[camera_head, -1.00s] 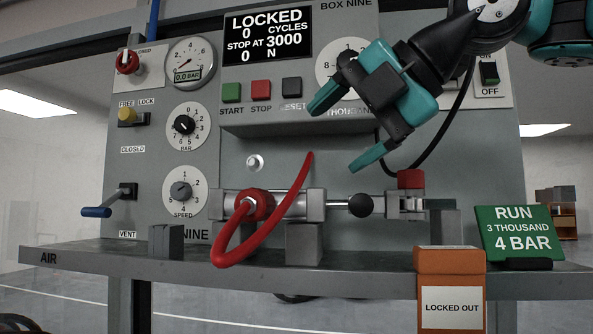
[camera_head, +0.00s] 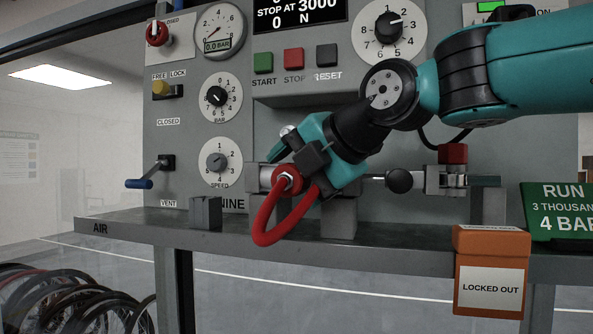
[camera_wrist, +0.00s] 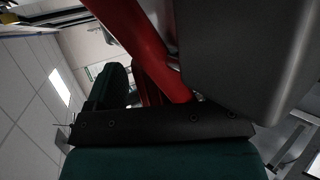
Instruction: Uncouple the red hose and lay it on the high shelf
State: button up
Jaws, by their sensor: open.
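The red hose (camera_head: 266,222) hangs in a loop in front of the bench, one end at the red coupling (camera_head: 288,179) on the cylinder. Its other end runs up to my gripper (camera_head: 290,167), where the fingers partly hide it. In the wrist view the red hose (camera_wrist: 150,50) passes close in front of the palm, beside a teal finger (camera_wrist: 112,88). My gripper is open around or beside the upper hose; I cannot tell if it touches. I cannot make out which surface is the high shelf.
The grey panel carries gauges, knobs and a blue-handled vent lever (camera_head: 140,183). A black ball knob (camera_head: 399,180) and a red block (camera_head: 452,154) are right of my gripper.

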aim_at(277, 186)
jog(key=c, duration=1.1)
jog(key=shift+s+a+b, duration=0.35)
jog(key=shift+s+b, duration=0.25)
jog(key=shift+s, duration=0.3)
jog(key=shift+s+a+b, duration=0.35)
jog(key=shift+s+b, duration=0.2)
jog(key=shift+s, duration=0.35)
jog(key=shift+s+a+f+b, duration=0.1)
jog(key=shift+s+a+b, duration=0.25)
jog(key=shift+s, duration=0.4)
jog(key=shift+s+a+b, duration=0.2)
jog(key=shift+s+b, duration=0.2)
jog(key=shift+s, duration=0.3)
jog(key=shift+s+a, duration=0.1)
jog(key=shift+s, duration=0.35)
